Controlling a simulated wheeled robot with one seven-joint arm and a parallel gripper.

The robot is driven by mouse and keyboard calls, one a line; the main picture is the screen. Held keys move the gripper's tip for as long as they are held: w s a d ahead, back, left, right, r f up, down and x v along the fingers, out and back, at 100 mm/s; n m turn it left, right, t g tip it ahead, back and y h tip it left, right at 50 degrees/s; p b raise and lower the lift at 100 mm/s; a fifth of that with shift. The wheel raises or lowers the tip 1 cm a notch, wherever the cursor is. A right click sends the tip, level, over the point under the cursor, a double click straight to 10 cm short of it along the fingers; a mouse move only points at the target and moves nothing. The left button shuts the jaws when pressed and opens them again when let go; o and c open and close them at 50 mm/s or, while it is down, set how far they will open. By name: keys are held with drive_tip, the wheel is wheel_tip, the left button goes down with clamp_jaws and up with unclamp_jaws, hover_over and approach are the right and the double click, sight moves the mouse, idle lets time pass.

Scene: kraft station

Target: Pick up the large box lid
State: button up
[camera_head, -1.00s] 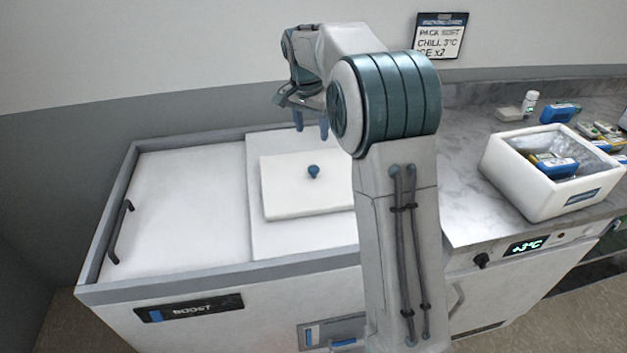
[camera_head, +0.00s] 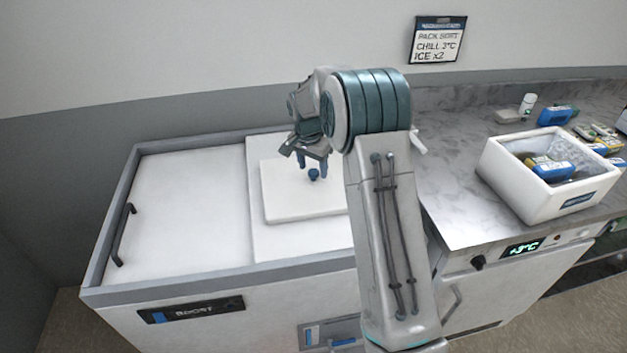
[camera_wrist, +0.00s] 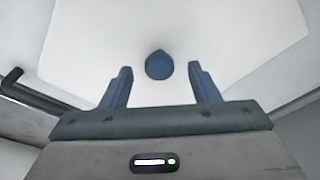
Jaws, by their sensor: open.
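The large box lid (camera_head: 290,205) is a white slab with a round blue knob (camera_head: 314,174) on its top. It lies flat on the white freezer top. My gripper (camera_head: 312,163) is open just above the knob in the head view. In the wrist view the lid (camera_wrist: 215,35) fills much of the picture, and the knob (camera_wrist: 159,65) sits between and slightly beyond the two blue fingertips of my gripper (camera_wrist: 160,72). The fingers do not visibly touch the knob. My arm hides the lid's right end in the head view.
The freezer's raised grey rim (camera_head: 200,280) surrounds its top, with a dark handle (camera_head: 123,235) at the left. A white open box (camera_head: 530,200) with blue packs inside stands on the marble counter (camera_head: 450,200) at right. Small packs and a white bottle (camera_head: 527,105) lie behind it.

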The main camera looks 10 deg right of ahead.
drive_tip(key=shift+f, duration=0.6)
clamp_jaws()
drive_tip(key=shift+r, duration=0.15)
